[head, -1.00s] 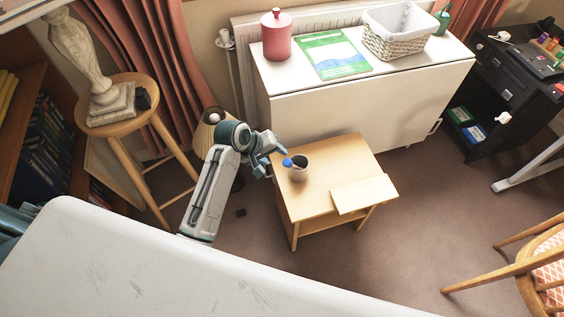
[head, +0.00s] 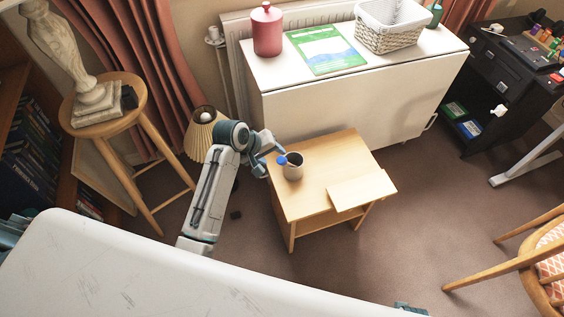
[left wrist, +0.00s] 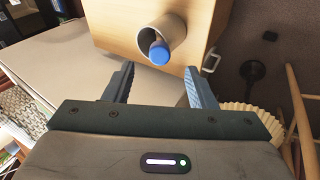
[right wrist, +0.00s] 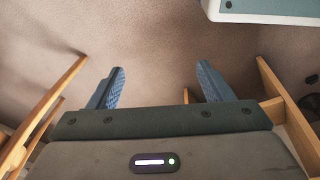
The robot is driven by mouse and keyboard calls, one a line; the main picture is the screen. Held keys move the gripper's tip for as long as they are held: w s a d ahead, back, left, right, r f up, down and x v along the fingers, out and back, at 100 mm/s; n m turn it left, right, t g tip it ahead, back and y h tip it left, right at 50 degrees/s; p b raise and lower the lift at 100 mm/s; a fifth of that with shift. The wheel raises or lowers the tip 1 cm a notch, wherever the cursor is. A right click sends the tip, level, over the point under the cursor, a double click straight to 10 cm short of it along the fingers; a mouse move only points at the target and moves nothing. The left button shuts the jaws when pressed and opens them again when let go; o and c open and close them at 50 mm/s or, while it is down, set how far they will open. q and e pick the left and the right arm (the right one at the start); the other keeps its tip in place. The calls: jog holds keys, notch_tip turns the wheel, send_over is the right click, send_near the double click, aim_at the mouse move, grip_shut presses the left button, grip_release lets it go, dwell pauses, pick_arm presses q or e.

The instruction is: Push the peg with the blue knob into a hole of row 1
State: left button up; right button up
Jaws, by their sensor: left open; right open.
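The blue knob (head: 282,160) tops a peg leaning in a grey cup (head: 294,171); the peg's shaft is hidden inside. The cup stands on a small wooden table (head: 318,193). My left gripper (head: 272,150) is beside the cup, close to the knob. In the left wrist view my left gripper (left wrist: 160,82) is open and empty, with the blue knob (left wrist: 159,53) just beyond and between its fingers, and the cup (left wrist: 160,32) behind. My right gripper (right wrist: 160,85) is open and empty over bare floor. Rows of holes cannot be made out.
Small coloured items (head: 545,38) stand on the black desk (head: 500,75) at the far right; they are too small to tell apart. A white cabinet (head: 350,105) stands behind the table. A wooden chair (head: 520,255) is at the right. Floor between is free.

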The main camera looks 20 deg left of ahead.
aim_at(280, 160)
pick_arm(q)
jog(key=b+x, duration=0.4)
jog(key=x, duration=0.2)
jog(key=shift+w+d+f, duration=0.1)
jog(key=shift+f, duration=0.05)
jog(key=shift+w+d+f, duration=0.25)
jog(key=shift+w+f, duration=0.05)
jog(key=shift+f, duration=0.3)
pick_arm(e)
jog(key=w+a+r+t, duration=0.1)
jog(key=w+r, duration=0.2)
jog(key=r, duration=1.1)
jog(key=shift+a+r, duration=0.15)
jog(key=shift+r, duration=0.15)
pick_arm(q)
jog(key=c, duration=1.1)
pick_arm(e)
jog(key=shift+f, duration=0.15)
